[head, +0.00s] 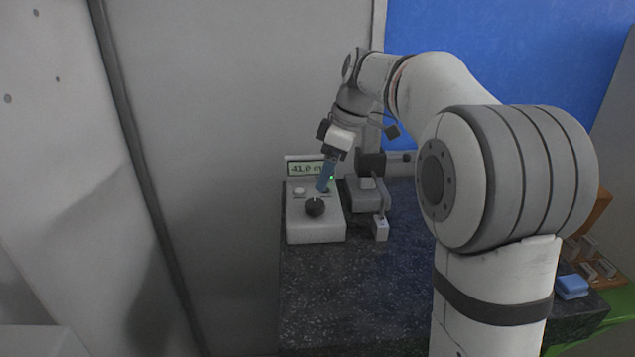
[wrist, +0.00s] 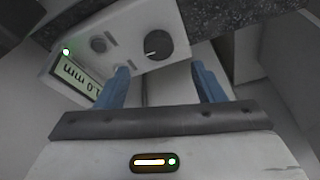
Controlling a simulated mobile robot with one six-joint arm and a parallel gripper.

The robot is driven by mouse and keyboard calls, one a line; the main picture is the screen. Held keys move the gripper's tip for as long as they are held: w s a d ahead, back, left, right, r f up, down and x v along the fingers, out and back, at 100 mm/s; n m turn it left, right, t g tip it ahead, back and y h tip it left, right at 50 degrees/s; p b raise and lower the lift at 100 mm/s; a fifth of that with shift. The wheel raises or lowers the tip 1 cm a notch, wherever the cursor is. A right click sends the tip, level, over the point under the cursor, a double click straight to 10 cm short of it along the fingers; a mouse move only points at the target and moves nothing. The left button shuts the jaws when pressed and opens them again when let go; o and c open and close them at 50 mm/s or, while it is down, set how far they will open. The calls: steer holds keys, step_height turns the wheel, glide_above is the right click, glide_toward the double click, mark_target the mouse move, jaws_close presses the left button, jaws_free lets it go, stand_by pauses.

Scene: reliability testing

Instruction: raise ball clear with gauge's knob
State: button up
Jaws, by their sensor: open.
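The gauge's light grey control box (head: 314,232) stands on the dark speckled counter, with a lit display (head: 304,168) reading about 41.0 mm. Its round black knob (head: 315,207) is on the top face, with a white pointer line. In the wrist view the knob (wrist: 158,44) lies beyond the fingertips, and the display (wrist: 78,82) is partly cut off by a finger. My gripper (head: 325,180) is over the box, just behind the knob in the head view. Its blue fingers (wrist: 163,78) are apart with nothing between them. I cannot make out a ball in either view.
A grey stand (head: 366,195) with a dark block and a small pale block (head: 380,229) stands right of the box. A grey panel (head: 235,150) rises close on the left. Clear counter (head: 350,290) lies in front. A blue object (head: 571,287) sits far right.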

mark_target(315, 203)
steer(key=shift+n+y, duration=0.3)
steer(key=shift+n, duration=0.1)
steer(key=x, duration=0.3)
steer(key=p+x, duration=0.1)
steer(key=x, duration=0.3)
steer(key=shift+w+d+f+p, duration=0.1)
steer(key=shift+f+p, duration=0.2)
steer(key=shift+f, duration=0.1)
steer(key=shift+c, duration=0.2)
steer(key=c, duration=0.9)
steer(key=shift+c, duration=0.2)
steer(key=shift+t, duration=0.3)
